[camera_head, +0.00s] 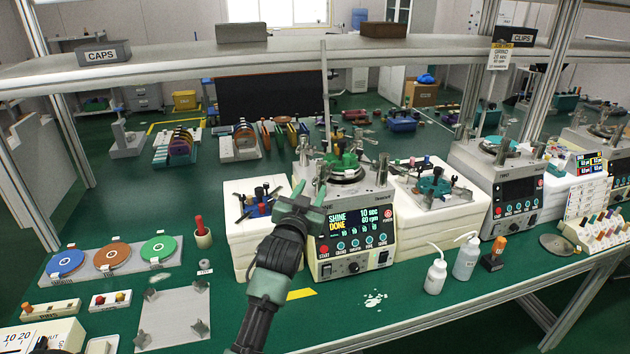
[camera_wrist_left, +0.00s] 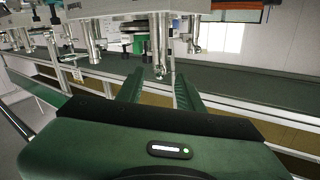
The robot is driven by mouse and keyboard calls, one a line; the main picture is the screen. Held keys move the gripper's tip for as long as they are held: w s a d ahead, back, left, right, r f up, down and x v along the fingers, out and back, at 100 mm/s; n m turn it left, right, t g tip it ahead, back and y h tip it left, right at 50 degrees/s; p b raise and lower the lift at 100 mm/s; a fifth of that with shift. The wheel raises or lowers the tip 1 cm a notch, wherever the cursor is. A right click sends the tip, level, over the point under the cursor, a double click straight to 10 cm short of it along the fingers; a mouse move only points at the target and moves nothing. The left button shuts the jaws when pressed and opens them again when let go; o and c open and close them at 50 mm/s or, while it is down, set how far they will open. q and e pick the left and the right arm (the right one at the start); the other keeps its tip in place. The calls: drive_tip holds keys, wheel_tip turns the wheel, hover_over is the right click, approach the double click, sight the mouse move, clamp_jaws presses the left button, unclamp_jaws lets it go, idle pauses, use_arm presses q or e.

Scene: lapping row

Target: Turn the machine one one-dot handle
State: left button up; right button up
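Machine one (camera_head: 350,215) stands at the middle of the bench, its screen showing SHINE, DONE and 10 sec. Several upright metal handles rise around its top; the front-left handle (camera_head: 322,180) stands close to my left gripper (camera_head: 305,200). I cannot make out the dots on the handles. In the left wrist view my left gripper (camera_wrist_left: 160,88) is open, with its two green fingers apart. A metal handle (camera_wrist_left: 158,55) shows between or just beyond the fingertips; I cannot tell whether they touch it. My right gripper is not in view.
White blocks flank the machine, the left one (camera_head: 255,240) bearing a blue fixture (camera_head: 258,205). A second machine (camera_head: 505,185) stands to the right. White bottles (camera_head: 437,272) stand at front right. A shelf (camera_head: 200,72) spans above. Coloured discs (camera_head: 112,257) lie at left.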

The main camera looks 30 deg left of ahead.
sight(314, 186)
use_arm(q)
drive_tip(key=shift+p+x, duration=0.4)
drive_tip(key=shift+x, duration=1.7)
clamp_jaws()
drive_tip(key=shift+f, duration=0.1)
